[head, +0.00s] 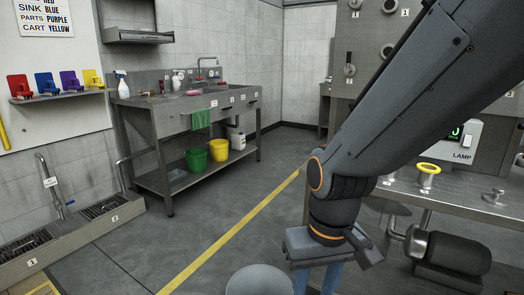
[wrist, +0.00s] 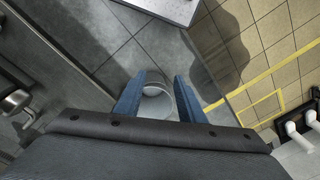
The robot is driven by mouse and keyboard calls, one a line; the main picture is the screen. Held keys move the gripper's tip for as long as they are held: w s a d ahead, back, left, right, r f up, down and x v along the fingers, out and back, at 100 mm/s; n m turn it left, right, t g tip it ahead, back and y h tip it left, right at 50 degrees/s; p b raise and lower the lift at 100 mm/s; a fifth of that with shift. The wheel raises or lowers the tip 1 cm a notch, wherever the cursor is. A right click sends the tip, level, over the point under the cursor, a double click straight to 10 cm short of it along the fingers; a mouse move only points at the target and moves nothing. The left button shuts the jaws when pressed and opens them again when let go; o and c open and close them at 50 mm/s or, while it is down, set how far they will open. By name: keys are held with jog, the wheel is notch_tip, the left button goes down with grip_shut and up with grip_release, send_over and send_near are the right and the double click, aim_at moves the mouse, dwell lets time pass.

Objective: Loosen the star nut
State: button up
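I cannot pick out a star nut for certain in either view. My gripper (head: 318,284) hangs pointing down in front of the steel bench at the right. In the wrist view its two blue fingers (wrist: 164,76) stand apart with nothing held between them. A yellow ring-shaped piece on a short post (head: 428,170) and a small metal knob-like fitting (head: 494,196) stand on the bench, away from my gripper. My arm covers part of the bench and the panel behind it.
A grey round container (head: 258,281) stands on the floor near my gripper; it shows between the fingers in the wrist view (wrist: 157,103). A dark motor-like cylinder (head: 458,253) sits below the bench. A sink table (head: 190,122) stands at the back left. Open floor lies between.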

jog(key=s+d+r+m+p, duration=0.2)
jog(key=d+r+p, duration=0.7)
jog(key=r+p, duration=0.2)
jog(key=shift+s+d+m+h+p, duration=0.15)
jog(key=shift+d+m+h+p, duration=0.2)
jog(key=shift+p, duration=0.75)
jog(key=shift+d, duration=0.2)
